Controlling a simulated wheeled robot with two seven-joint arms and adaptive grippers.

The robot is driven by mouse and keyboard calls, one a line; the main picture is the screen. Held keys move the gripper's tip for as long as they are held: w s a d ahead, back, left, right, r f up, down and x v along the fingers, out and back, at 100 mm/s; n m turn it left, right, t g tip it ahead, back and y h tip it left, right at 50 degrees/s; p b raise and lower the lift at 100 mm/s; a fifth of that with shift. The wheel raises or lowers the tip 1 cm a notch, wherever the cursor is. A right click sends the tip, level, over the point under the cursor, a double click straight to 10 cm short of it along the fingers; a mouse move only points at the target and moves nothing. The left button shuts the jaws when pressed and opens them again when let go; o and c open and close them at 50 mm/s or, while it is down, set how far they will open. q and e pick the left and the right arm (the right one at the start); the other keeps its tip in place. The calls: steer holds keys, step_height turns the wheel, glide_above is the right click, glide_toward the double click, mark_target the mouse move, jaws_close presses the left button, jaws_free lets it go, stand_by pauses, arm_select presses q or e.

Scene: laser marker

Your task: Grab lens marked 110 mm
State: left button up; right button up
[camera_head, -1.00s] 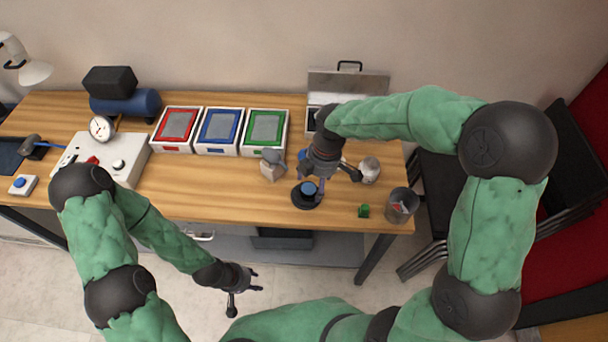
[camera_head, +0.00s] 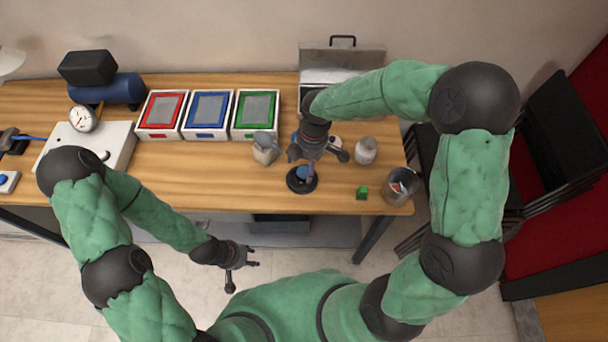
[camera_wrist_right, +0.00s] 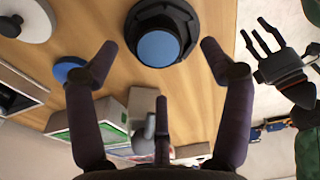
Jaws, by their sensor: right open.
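A round black piece with a blue disc on top (camera_head: 301,185) stands near the table's front edge; it also shows in the right wrist view (camera_wrist_right: 158,48). No 110 mm marking is legible on it. My right gripper (camera_head: 316,168) is over it, fingers pointing down. In the right wrist view its fingers (camera_wrist_right: 158,58) are spread on either side of the blue disc, empty. A second blue-topped piece (camera_wrist_right: 69,68) shows beside the left finger and is mostly hidden in the head view. My left gripper (camera_head: 252,257) is open and empty, off the table front.
An open case (camera_head: 340,60) stands at the back. Red, blue and green framed boxes (camera_head: 208,112) sit left of it. A grey-white piece (camera_head: 265,150), a silvery jar (camera_head: 365,150), a green cube (camera_head: 362,193) and a cup (camera_head: 401,187) stand nearby.

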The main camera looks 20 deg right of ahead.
mark_target(304, 172)
step_height(304, 172, down, 4)
steer(key=shift+a+r+b, duration=0.1)
steer(key=shift+a+b, duration=0.05)
steer(key=shift+b, duration=0.35)
steer(key=shift+c, duration=0.3)
steer(key=c, duration=1.3)
steer(key=shift+r, duration=0.1)
